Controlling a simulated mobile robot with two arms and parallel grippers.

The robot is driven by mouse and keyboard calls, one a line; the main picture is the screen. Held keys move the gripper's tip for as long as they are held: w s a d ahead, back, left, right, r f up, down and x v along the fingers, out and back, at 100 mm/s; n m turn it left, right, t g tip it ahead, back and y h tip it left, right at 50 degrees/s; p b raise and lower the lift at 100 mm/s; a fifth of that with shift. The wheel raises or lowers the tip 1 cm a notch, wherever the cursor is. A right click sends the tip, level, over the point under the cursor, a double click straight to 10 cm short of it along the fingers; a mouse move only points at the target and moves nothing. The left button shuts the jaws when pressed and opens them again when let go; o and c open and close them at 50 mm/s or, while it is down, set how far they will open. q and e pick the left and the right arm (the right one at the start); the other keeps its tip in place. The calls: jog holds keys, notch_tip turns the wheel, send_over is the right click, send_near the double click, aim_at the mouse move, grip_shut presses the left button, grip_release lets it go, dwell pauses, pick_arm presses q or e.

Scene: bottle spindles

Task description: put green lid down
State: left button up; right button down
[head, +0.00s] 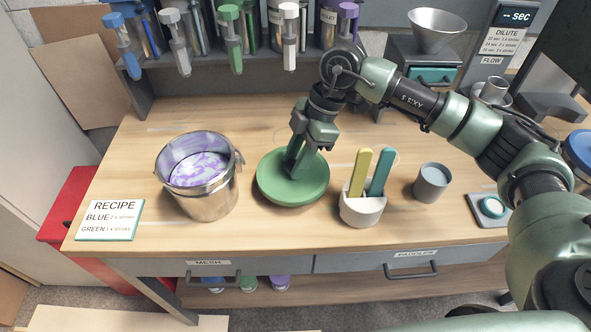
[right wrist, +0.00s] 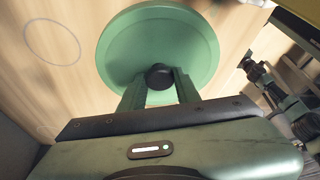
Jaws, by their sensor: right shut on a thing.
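The green lid (head: 307,186) is a round disc with a raised edge, over the middle of the workbench, right of the metal bucket. My right gripper (head: 295,172) comes down on it from above and is shut on its dark knob. In the right wrist view the lid (right wrist: 150,35) fills the top middle, and the fingers of the gripper (right wrist: 160,88) sit on both sides of the black knob (right wrist: 159,76). The lid looks close to the tabletop; whether it touches is unclear. My left gripper is not in view.
An open metal bucket (head: 211,203) with purple and white contents stands left of the lid. A white holder (head: 361,210) with yellow and teal paddles and a grey cup (head: 431,183) stand to the right. A recipe card (head: 108,220) lies front left. Bottles hang along the back.

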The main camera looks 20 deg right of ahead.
jog(key=shift+f+p, duration=0.35)
jog(key=shift+f, duration=1.9)
jog(key=c, duration=1)
grip_release()
jog(key=shift+r, duration=0.1)
jog(key=b+v, duration=0.2)
jog(key=v, duration=1)
